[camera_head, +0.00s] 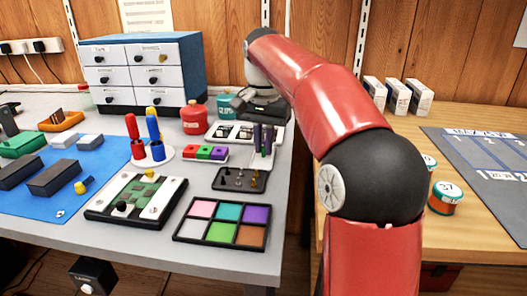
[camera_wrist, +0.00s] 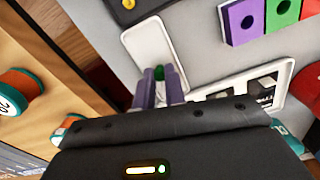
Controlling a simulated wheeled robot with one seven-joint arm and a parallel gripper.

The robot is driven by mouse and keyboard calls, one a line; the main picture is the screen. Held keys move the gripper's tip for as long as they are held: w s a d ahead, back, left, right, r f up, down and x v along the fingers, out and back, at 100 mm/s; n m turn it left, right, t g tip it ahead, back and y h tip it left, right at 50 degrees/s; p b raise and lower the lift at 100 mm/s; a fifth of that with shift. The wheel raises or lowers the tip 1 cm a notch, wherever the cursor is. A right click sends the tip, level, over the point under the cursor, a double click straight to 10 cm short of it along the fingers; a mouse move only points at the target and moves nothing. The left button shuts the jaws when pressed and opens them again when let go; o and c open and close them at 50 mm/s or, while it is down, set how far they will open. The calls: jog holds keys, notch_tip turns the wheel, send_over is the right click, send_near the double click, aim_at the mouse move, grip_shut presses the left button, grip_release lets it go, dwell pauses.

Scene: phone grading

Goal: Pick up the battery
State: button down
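My gripper (camera_wrist: 160,78) has two purple fingers, which point down over a narrow white tray (camera_wrist: 148,45) in the wrist view. A small green thing (camera_wrist: 159,72) shows between the fingertips; it may be the end of the battery, but most of it is hidden. The gap between the fingers is narrow, and I cannot tell whether they press on it. In the head view my gripper (camera_head: 263,138) is above the same white tray (camera_head: 262,161), at the back right of the grey table.
A white tray with dark and pale pieces (camera_head: 232,131) stands left of my gripper. Nearby are the red, green and purple blocks (camera_head: 204,153), a dark tray (camera_head: 240,180), a red pot (camera_head: 194,119) and a colour-compartment tray (camera_head: 222,223). A wooden table (camera_head: 463,240) stands to the right.

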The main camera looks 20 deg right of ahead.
aim_at(263, 148)
dwell(0.4)
notch_tip(263, 148, up, 10)
jog(key=p, duration=0.3)
jog(key=shift+p, duration=0.4)
